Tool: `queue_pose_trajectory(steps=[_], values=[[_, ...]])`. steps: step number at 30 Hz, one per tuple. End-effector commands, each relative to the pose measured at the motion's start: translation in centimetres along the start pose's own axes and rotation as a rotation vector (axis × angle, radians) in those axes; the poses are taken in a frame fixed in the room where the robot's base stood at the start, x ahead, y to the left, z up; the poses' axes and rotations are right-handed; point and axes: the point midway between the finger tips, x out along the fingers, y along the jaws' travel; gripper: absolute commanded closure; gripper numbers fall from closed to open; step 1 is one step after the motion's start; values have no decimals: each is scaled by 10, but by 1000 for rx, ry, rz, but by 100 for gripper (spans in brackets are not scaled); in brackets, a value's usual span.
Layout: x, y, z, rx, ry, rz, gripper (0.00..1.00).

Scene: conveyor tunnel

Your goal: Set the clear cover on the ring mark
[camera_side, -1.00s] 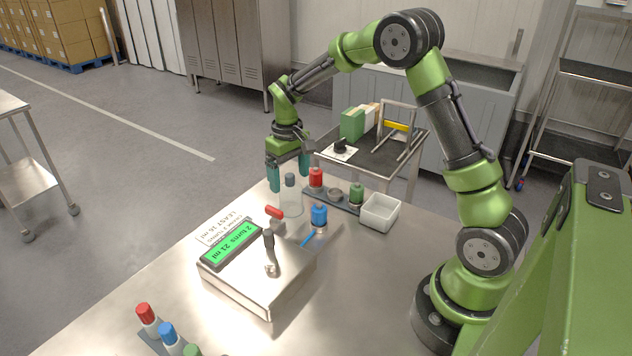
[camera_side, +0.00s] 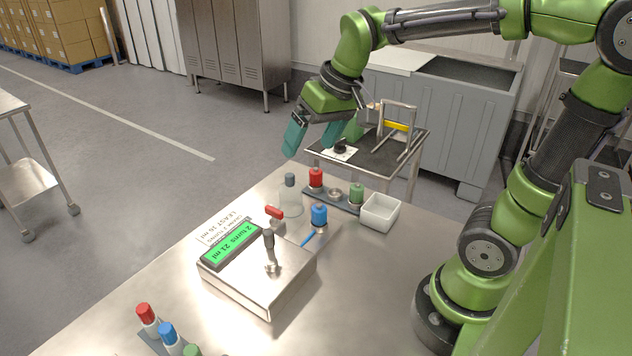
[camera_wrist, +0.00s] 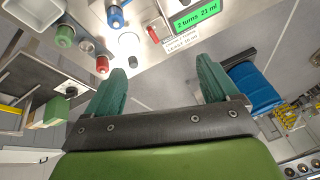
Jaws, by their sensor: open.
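The clear cover (camera_side: 291,200) is a transparent dome with a grey knob on top. It stands upright on the steel table, behind the red-handled part (camera_side: 275,213) and left of the bottle rack. I cannot make out a ring mark; whether one lies under the cover I cannot tell. My gripper (camera_side: 309,146) is open and empty, tilted, above and behind the cover and apart from it. In the wrist view its two green fingers (camera_wrist: 160,70) are spread with nothing between them.
A dispenser box (camera_side: 262,272) with a lever and a green screen reading "2 turns 21 ml" stands in front. A blue-capped bottle (camera_side: 319,217), a rack (camera_side: 345,205) with red- and green-capped bottles and a white bin (camera_side: 380,213) stand right of the cover.

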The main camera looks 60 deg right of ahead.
Motion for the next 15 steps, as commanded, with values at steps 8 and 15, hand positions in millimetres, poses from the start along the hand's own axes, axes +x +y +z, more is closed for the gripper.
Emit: queue_pose_trajectory(steps=[8,15], values=[[-22,-11,75,57,172,-122,13],[-22,-11,91,77,206,-151,13]])
